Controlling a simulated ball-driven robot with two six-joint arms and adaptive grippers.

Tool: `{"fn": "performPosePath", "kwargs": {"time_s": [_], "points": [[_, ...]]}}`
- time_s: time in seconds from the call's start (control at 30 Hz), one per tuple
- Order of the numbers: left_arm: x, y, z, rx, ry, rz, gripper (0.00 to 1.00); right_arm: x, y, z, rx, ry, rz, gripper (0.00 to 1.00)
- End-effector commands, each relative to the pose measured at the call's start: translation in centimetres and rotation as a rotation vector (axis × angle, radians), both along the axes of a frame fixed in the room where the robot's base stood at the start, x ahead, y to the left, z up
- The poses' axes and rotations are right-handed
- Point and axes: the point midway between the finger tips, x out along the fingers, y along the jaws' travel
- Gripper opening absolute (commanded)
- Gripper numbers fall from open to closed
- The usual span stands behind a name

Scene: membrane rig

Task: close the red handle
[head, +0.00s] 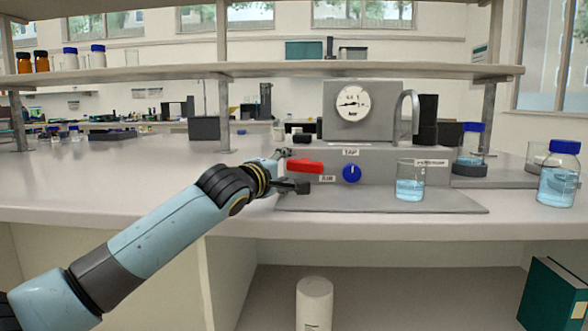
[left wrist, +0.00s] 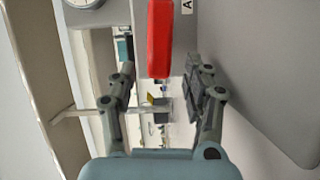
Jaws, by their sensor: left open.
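The red handle (head: 305,166) sits on the front of the grey rig panel and lies roughly level, its longer part pointing left toward my arm. In the left wrist view the red handle (left wrist: 160,40) runs down from the top edge, its near end between the finger lines. My left gripper (head: 291,170) is open at the handle's left end, one finger above and one below. In the left wrist view both fingers of my left gripper (left wrist: 163,84) stand apart, with visible gaps to the handle. My right gripper is out of view.
A blue knob (head: 351,173) is on the panel right of the handle. A round gauge (head: 352,101) stands above. A beaker of blue liquid (head: 410,182) stands on the grey base plate (head: 345,201). Blue-capped bottles (head: 558,186) are farther right.

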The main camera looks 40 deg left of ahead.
Motion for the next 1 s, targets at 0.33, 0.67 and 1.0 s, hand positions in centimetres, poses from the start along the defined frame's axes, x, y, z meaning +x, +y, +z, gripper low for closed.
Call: {"fn": "performPosePath", "kwargs": {"time_s": [0.33, 0.67, 1.0], "points": [[3.5, 0.5, -0.1, 0.001, -0.001, -0.001, 0.5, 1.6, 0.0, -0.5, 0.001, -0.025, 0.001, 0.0], [3.5, 0.5, -0.1, 0.001, 0.0, -0.001, 0.38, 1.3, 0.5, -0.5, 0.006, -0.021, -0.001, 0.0], [3.5, 0.5, -0.1, 0.001, 0.0, -0.001, 0.0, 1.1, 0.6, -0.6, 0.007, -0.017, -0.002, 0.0]]}}
